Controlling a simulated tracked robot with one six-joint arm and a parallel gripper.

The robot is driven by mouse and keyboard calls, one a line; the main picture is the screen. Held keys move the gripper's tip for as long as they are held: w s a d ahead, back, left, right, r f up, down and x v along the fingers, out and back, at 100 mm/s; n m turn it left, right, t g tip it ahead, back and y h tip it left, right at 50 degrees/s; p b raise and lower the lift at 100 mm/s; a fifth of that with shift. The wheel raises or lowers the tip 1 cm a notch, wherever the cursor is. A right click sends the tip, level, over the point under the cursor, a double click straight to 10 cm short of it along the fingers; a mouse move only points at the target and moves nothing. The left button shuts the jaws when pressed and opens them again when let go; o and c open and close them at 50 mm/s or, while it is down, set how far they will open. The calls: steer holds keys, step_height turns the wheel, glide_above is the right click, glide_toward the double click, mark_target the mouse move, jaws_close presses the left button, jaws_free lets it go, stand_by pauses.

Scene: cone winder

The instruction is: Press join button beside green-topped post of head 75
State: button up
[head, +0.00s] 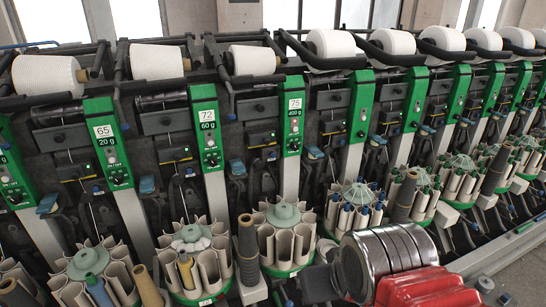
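The head labelled 75, 400 g, has a green-topped post (294,115) right of the picture's middle. Its white label (295,105) is at the top of the green part, with small round controls below it. A dark box with a small yellow light (262,138) sits just left of this post. I cannot tell which small part is the join button. My arm, red and grey, shows at the lower right, below and right of head 75. My gripper's fingers are not in view.
Similar green-topped posts stand on both sides, including 72 (207,125) and 65 (107,140). White yarn cones (255,60) sit above. Round bobbin magazines (285,240) and a dark grey cone (248,250) stand in front, below the posts. Floor shows at the lower right.

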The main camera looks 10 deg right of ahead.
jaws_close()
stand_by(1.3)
